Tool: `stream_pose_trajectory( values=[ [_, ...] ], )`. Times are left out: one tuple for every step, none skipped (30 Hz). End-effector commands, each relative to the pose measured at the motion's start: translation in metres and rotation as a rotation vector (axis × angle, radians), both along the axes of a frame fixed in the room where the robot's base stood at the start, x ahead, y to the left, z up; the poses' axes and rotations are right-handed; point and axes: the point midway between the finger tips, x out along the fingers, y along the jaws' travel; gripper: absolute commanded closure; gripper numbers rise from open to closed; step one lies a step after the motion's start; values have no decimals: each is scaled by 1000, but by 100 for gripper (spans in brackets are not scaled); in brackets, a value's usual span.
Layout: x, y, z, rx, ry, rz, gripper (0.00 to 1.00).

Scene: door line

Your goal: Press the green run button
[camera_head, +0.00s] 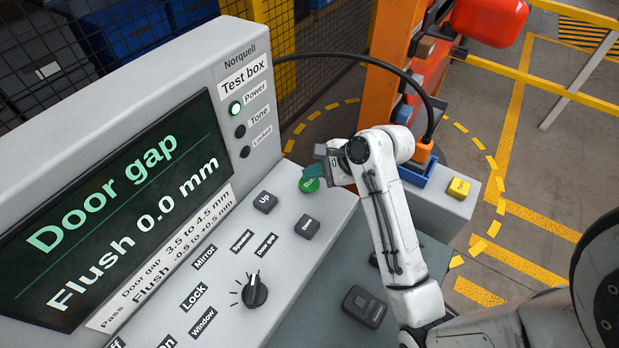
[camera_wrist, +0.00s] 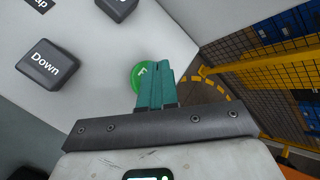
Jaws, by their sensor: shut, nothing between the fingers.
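The green run button (camera_head: 309,185) is a round cap on the sloped panel of the grey test box (camera_head: 335,215). In the wrist view the button (camera_wrist: 138,74) shows partly, with its lettering partly covered by my fingers. My gripper (camera_head: 316,172) is shut and empty, its teal fingers side by side. In the wrist view the fingertips (camera_wrist: 155,66) overlap the button's right edge. In the head view they are at the button's upper right side. I cannot tell whether they touch it.
Dark Up (camera_head: 265,202) and Down (camera_head: 306,227) keys sit near the button. A rotary knob (camera_head: 255,291) is lower on the panel. The screen (camera_head: 115,205) reads "Door gap, Flush 0.0 mm". A yellow button (camera_head: 459,188) and an orange post stand at right.

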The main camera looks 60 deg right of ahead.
Motion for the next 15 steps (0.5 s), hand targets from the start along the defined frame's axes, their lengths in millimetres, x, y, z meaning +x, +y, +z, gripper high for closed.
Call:
stream_pose_trajectory(
  values=[
    [0,0,-1,0,0,0,100],
    [0,0,-1,0,0,0,100],
    [0,0,-1,0,0,0,100],
    [0,0,-1,0,0,0,100],
    [0,0,-1,0,0,0,100],
    [0,0,-1,0,0,0,100],
    [0,0,0,0,0,0,100],
    [0,0,1,0,0,0,100],
    [0,0,2,0,0,0,100],
    [0,0,4,0,0,0,100],
    [0,0,6,0,0,0,100],
    [0,0,9,0,0,0,100],
    [0,0,11,0,0,0,100],
    [0,0,13,0,0,0,100],
    [0,0,17,0,1,1,100]
  ],
)
